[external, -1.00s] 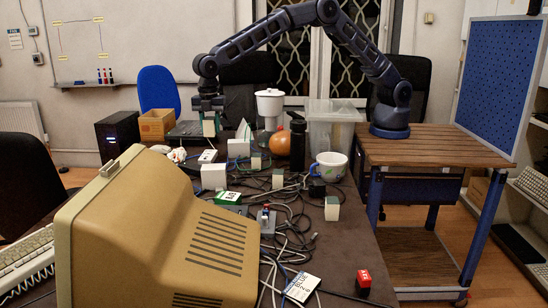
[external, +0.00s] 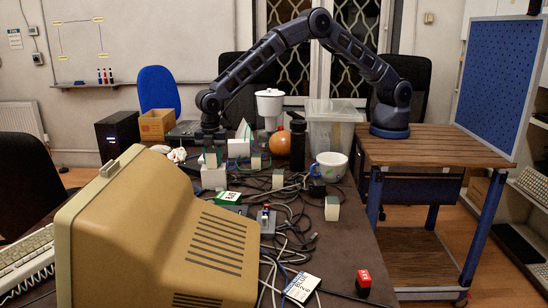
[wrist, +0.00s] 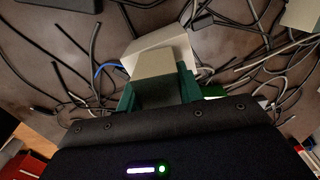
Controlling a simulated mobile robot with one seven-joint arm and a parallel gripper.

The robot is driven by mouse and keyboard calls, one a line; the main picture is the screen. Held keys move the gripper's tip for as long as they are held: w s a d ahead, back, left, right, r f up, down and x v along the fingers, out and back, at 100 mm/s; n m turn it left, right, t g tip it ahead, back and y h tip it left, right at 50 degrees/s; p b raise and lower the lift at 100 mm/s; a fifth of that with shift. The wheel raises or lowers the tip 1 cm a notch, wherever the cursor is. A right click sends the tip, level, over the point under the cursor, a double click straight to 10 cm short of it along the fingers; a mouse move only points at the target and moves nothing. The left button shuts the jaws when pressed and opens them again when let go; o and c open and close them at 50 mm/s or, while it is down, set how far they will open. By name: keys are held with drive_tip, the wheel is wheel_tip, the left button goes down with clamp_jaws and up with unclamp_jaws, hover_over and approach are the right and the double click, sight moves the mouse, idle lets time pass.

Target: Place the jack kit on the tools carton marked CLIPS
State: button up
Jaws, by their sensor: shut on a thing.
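My gripper (external: 210,151) is low over the far left part of the dark table. In the wrist view its green fingers (wrist: 157,87) are shut on a small beige box (wrist: 153,72), which I take for the jack kit; no label on it is legible. A white carton (external: 213,179) stands directly below the held box, and its pale top shows beyond it in the wrist view (wrist: 165,47). I cannot read CLIPS on it, and I cannot tell whether the held box touches it.
Several small pale blocks, one (external: 332,208) at the front right, stand among tangled cables. A beige monitor (external: 160,235) fills the near left. An orange ball (external: 279,143), a black bottle (external: 298,140), a mug (external: 329,166) and a clear bin (external: 333,130) stand at the back.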

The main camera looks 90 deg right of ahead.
drive_tip(key=o, duration=1)
drive_tip(key=shift+f, duration=0.15)
drive_tip(key=shift+o, duration=0.2)
